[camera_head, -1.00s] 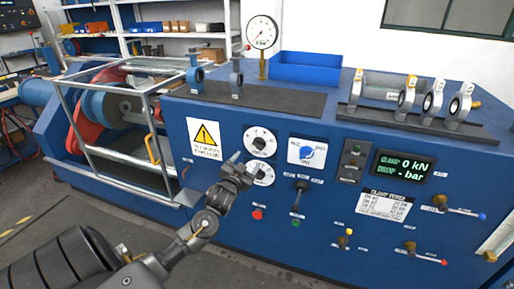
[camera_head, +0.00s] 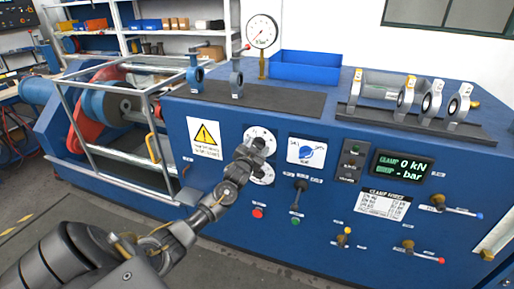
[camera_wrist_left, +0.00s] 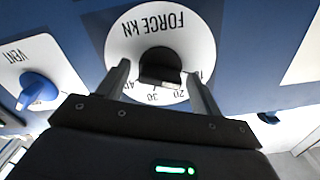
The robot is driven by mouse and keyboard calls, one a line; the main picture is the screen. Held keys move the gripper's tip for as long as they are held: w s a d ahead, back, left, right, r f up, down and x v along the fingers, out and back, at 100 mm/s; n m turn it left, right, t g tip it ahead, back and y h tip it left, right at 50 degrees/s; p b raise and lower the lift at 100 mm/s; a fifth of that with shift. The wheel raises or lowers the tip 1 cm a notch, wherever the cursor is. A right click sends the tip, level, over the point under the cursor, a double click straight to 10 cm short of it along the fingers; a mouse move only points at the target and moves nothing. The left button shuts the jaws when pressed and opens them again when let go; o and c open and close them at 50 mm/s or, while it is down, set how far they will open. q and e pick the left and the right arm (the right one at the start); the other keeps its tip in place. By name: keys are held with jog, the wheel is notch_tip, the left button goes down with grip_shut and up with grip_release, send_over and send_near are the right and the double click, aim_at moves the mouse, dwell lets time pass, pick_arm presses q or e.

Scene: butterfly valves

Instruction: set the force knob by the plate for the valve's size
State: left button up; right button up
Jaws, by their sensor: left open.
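The force knob (camera_wrist_left: 160,66) is black and sits on a white dial marked FORCE kN (camera_wrist_left: 192,40), upside down in the left wrist view. My left gripper (camera_wrist_left: 157,76) is open, one finger on each side of the knob; contact cannot be told.
A blue vent knob (camera_head: 306,153) is right of the dials. Below it are a black lever (camera_head: 299,191), a red button (camera_head: 257,212) and a green one. The display (camera_head: 403,168) reads CLAMP 0 kN, DROP - bar. A cage frame (camera_head: 110,125) stands left.

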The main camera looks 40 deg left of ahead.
pick_arm(q)
jog(key=c, duration=0.8)
jog(key=shift+c, duration=0.2)
